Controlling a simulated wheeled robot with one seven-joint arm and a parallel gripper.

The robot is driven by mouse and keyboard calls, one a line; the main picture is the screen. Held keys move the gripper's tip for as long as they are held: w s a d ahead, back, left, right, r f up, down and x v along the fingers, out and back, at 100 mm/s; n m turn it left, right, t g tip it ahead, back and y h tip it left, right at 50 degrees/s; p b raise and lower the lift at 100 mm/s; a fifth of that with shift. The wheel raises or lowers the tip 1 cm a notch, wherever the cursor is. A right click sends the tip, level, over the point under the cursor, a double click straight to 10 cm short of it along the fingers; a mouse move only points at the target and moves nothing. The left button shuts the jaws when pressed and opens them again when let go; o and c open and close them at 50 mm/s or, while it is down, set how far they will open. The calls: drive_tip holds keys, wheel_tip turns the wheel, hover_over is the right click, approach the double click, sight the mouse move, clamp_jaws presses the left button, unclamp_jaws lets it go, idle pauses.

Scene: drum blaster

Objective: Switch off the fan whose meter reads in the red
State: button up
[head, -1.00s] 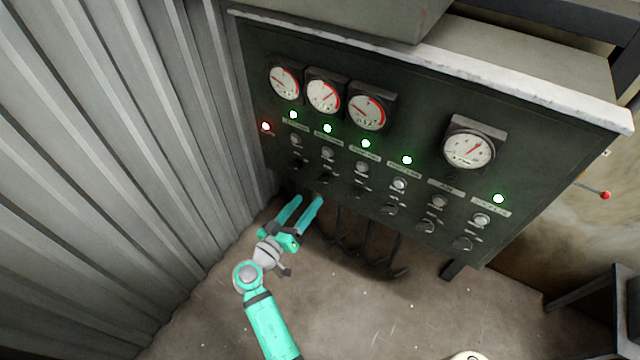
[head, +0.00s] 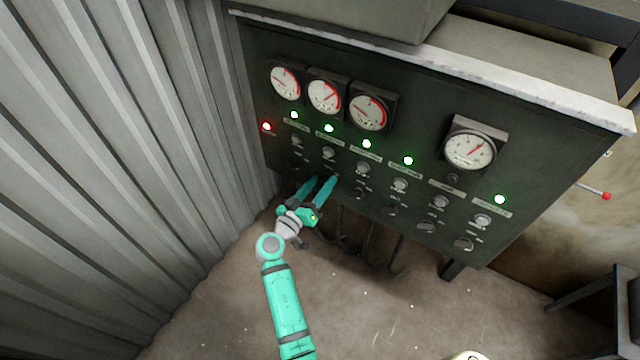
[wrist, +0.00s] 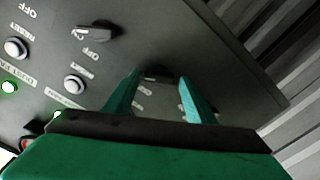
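Three red-arc meters line the panel's upper left: left meter (head: 285,83), middle meter (head: 324,96), right meter (head: 368,112). The middle one's needle points up and right to its red arc; the other two needles point left. My gripper (head: 322,179) is open and empty, its fingertips just below the second dark knob (head: 329,168) from the left. In the wrist view my gripper (wrist: 160,77) has a dark knob (wrist: 155,73) showing between its spread fingertips; contact cannot be told. Another knob (wrist: 95,32) there has ON and OFF marks. Small labels are unreadable in the head view.
Pale buttons such as this one (head: 362,168) sit above the knobs, with several green lamps (head: 366,144) and one red lamp (head: 267,127). A corrugated wall (head: 120,150) closes the left side. Hooks hang below the panel. The floor (head: 390,315) in front is open.

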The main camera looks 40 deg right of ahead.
drive_tip(key=shift+s+d, duration=0.15)
drive_tip(key=shift+s, duration=0.05)
drive_tip(key=c, duration=0.7)
drive_tip(key=shift+c, duration=0.2)
drive_tip(key=shift+f+n, duration=0.1)
drive_tip(key=shift+n, duration=0.6)
drive_tip(key=n, duration=0.4)
drive_tip(key=shift+f, duration=0.1)
drive_tip(key=n, duration=0.6)
drive_tip(key=shift+f+n, duration=0.1)
drive_tip(key=shift+n, duration=0.2)
drive_tip(key=o, duration=1.1)
drive_tip(key=shift+c, duration=0.2)
